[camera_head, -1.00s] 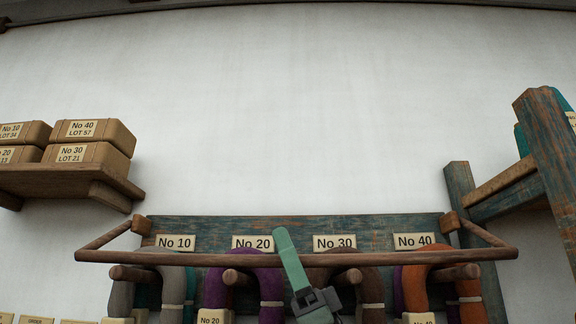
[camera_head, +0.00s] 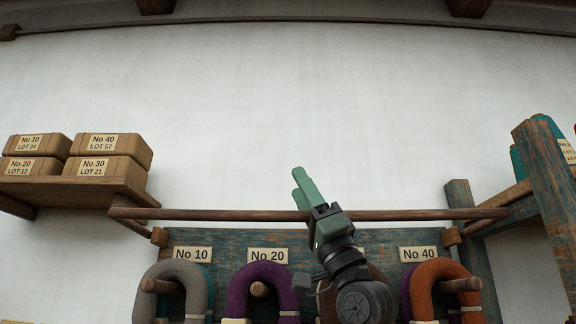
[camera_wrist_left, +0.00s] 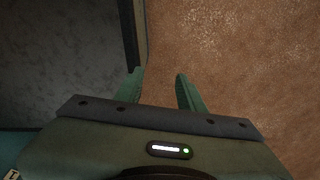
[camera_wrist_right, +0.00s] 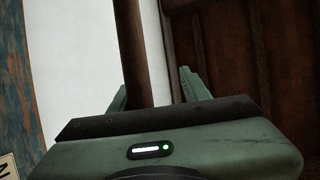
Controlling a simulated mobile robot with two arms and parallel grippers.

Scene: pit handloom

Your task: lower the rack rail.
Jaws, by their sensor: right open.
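The rack rail (camera_head: 420,214) is a long brown wooden bar on side arms, level across the top of the blue-green rack board (camera_head: 230,240), above the number labels. My right gripper (camera_head: 300,186) is at the middle of the rail, its green fingers apart and reaching above it. In the right wrist view the rail (camera_wrist_right: 133,50) runs between the spread fingers (camera_wrist_right: 155,92), nearer the left one; I cannot tell whether it touches. My left gripper (camera_wrist_left: 158,92) shows only in its wrist view, fingers apart and empty over a brown surface.
Hanks of yarn, such as a grey one (camera_head: 172,280) and an orange one (camera_head: 432,285), hang on pegs below. My right arm covers one label. Boxes (camera_head: 105,168) sit on a shelf at left. A wooden post (camera_head: 548,180) stands at right. The wall above is clear.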

